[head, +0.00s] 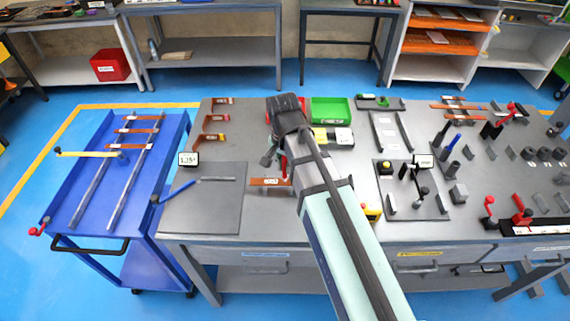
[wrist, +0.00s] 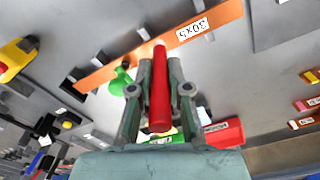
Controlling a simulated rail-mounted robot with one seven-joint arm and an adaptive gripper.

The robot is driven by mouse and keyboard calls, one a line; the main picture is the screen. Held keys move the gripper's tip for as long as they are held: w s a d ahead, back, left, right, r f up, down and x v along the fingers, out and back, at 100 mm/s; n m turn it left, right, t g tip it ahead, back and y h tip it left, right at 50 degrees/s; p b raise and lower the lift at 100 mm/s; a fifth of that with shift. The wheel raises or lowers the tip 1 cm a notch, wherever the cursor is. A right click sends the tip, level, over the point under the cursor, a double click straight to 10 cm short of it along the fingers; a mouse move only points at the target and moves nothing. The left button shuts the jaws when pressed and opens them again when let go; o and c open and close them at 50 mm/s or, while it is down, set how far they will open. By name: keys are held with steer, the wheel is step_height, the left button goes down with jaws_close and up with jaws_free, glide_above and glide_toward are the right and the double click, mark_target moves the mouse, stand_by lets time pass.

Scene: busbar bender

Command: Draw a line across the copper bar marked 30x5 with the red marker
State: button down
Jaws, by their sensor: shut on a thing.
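The copper bar marked 30x5 (wrist: 122,63) runs slantwise across the upper wrist view, its white label right of the marker. In the head view the bar (head: 257,182) lies near the front of the bench, partly hidden by my arm. My gripper (wrist: 160,82) is shut on the red marker (wrist: 160,105). The marker's pale tip overlaps the bar in the wrist view; I cannot tell whether it touches. In the head view the marker (head: 284,166) hangs below my gripper (head: 276,160), just behind or over the bar. No line shows on the visible copper.
A green bin (head: 331,110) and partly hidden red bin (head: 272,113) stand behind my gripper. A yellow-and-red emergency stop (head: 373,211) sits right of my arm. A grey plate (head: 205,207) lies left of the bar. Bending tools crowd the right side.

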steer(key=shift+f, duration=0.55)
stand_by(0.9)
steer(key=shift+s, duration=0.15)
stand_by(1.4)
steer(key=shift+w+p, duration=1.6)
steer(key=shift+w, duration=0.1)
stand_by(3.0)
steer(key=shift+r, duration=0.1)
